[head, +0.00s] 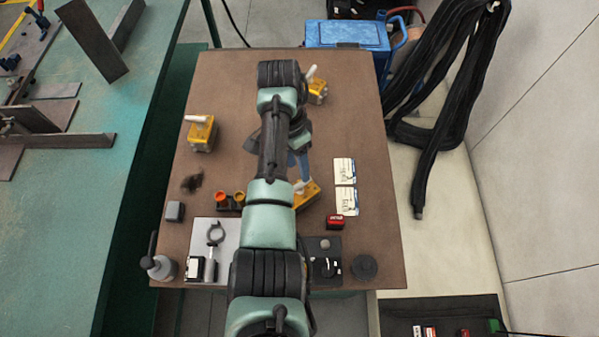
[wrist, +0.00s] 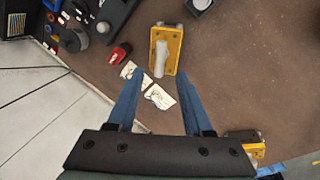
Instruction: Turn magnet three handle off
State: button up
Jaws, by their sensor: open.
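Three yellow magnets with pale handles are on the brown table; I cannot read which is number three. One magnet (head: 308,196) is partly hidden by my arm in the head view. It seems to be the magnet (wrist: 173,40) ahead of my fingers in the wrist view, its whitish handle (wrist: 160,60) lying along its body. My gripper (wrist: 160,74) is open and empty, its blue fingers pointing at that magnet, apparently not touching it. A second magnet (head: 201,134) sits at the left. A third magnet (head: 317,92) is at the far right; part of it likely shows in the wrist view (wrist: 248,146).
Two white cards (head: 345,185) and a red block (head: 335,222) lie right of the middle magnet. Orange-topped items (head: 230,198) lie left of it. A blue box (head: 347,34) stands beyond the table. The brown tabletop (head: 235,95) is clear at far left.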

notch_tip(320, 180, up, 8)
jog(key=w, duration=0.1)
jog(key=shift+w+a, duration=0.15)
jog(key=shift+a, duration=0.3)
